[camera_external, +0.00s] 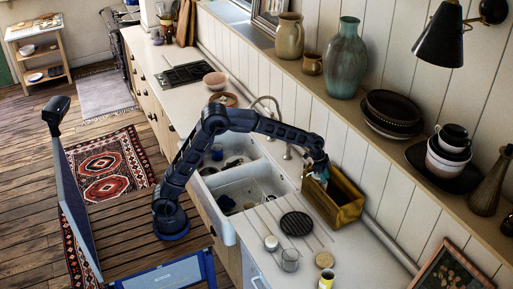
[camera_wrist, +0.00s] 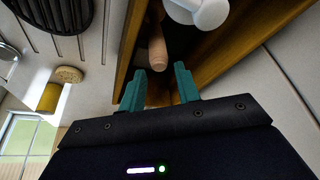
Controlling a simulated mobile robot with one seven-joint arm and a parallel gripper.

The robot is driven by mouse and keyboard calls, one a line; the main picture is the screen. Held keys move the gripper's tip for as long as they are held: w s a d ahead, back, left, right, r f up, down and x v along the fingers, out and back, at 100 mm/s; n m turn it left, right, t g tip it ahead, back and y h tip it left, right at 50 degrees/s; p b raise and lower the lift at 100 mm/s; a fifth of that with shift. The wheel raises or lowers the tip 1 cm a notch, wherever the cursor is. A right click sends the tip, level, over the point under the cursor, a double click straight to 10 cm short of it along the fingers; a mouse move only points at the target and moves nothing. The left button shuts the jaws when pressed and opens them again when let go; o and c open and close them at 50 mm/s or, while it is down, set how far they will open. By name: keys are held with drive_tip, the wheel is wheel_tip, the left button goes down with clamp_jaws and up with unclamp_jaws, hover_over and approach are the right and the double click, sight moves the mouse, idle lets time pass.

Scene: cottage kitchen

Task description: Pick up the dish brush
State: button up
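A wooden caddy (camera_external: 347,209) stands against the back wall beside the sink; its wall also shows in the wrist view (camera_wrist: 222,68). Inside it is a light wooden handle (camera_wrist: 157,48), which looks like the dish brush's; its other end runs out of view. A white rounded object (camera_wrist: 205,12) is beside the handle. My gripper (camera_wrist: 159,70) is open, its two teal fingers pointing into the caddy with the handle's end between or just beyond the tips. Contact cannot be told. In the external view my gripper (camera_external: 318,170) is at the caddy's far end.
The double sink (camera_external: 240,187) and faucet (camera_external: 268,103) are to the left. A shelf (camera_external: 375,138) runs above.

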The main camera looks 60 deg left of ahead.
sight(325, 189)
drive_tip(key=shift+a+x, duration=0.15)
drive_tip(key=shift+x, duration=1.15)
drive_tip(key=shift+a+x, duration=0.15)
drive_tip(key=shift+x, duration=1.1)
drive_tip(key=shift+s+f, duration=0.1)
drive_tip(key=shift+s, duration=0.1)
clamp_jaws()
